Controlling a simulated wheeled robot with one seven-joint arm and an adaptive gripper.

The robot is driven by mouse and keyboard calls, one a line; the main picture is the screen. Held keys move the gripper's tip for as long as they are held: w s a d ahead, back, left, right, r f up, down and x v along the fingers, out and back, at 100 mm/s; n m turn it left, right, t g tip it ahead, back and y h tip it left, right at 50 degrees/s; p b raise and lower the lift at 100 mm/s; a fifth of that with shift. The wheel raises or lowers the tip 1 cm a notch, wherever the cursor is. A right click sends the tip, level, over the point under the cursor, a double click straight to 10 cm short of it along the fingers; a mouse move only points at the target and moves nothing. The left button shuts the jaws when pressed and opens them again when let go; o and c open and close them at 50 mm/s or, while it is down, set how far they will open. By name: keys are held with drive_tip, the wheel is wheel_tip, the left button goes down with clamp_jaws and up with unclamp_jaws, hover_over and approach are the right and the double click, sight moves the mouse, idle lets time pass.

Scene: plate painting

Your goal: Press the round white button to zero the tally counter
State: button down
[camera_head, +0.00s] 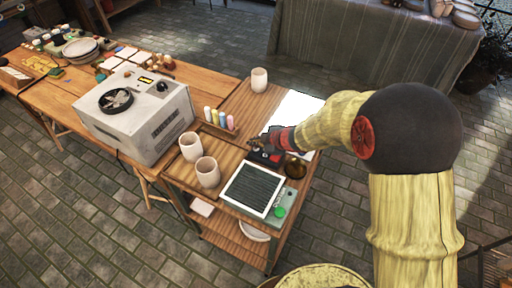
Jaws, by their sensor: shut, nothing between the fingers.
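My gripper (257,144) is shut and empty. It reaches in from the right over the small wooden table. Its fingertips are above or close to a small red and black device (263,158) that lies on the table. The gripper and wrist cover part of this device, and I cannot tell whether they touch it. This device may be the tally counter, but no display can be read on it. I cannot make out a round white button in this view; it is hidden or too small to tell.
A dark ribbed panel (252,189) with a green button (280,212) lies in front. A brown round pot (295,167), beige cups (207,171), a rack of coloured bottles (219,121) and white paper (297,109) stand close around. A grey machine (139,112) is left.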

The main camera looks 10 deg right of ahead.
sight(255, 149)
drive_tip(key=shift+r+p, duration=2.55)
drive_tip(key=shift+p, duration=0.05)
drive_tip(key=shift+f, duration=0.1)
